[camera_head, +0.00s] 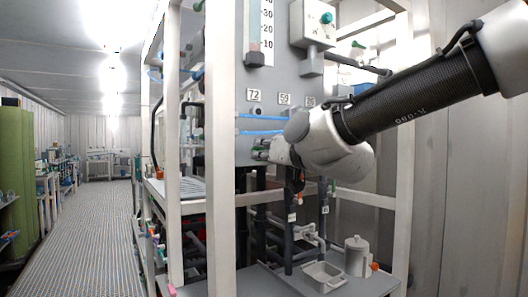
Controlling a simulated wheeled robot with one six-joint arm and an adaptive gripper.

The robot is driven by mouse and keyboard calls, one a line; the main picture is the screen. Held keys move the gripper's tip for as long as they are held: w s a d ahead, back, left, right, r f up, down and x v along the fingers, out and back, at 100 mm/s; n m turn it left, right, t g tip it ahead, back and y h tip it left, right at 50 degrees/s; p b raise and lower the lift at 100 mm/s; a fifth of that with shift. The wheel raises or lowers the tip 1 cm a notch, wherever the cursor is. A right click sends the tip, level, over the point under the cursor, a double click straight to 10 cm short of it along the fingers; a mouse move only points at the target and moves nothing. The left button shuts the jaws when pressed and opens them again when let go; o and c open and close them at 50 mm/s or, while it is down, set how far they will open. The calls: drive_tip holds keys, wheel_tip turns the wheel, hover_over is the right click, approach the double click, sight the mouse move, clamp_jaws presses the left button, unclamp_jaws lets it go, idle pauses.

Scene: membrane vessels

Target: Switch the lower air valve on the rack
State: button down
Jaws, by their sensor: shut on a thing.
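My gripper (263,149) reaches in from the right and is at the grey panel (225,110) of the rack, below two blue air lines (262,132). Its fingers are closed on a small part there, at the place of the lower air valve. The gripper hides most of that valve, so its handle position cannot be told. Small green parts show at the fingertips.
White rack posts (221,200) stand left of and around the gripper. Dark vertical pipes (289,235), a grey tray (323,276) and a canister (357,256) are below. The aisle (90,235) at left is clear.

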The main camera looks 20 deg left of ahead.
drive_tip(key=m, duration=0.4)
drive_tip(key=shift+w+d+f+m, duration=0.1)
drive_tip(key=shift+f+m, duration=0.05)
drive_tip(key=shift+m, duration=5.85)
drive_tip(key=c, duration=1.5)
unclamp_jaws()
drive_tip(key=shift+d, duration=0.1)
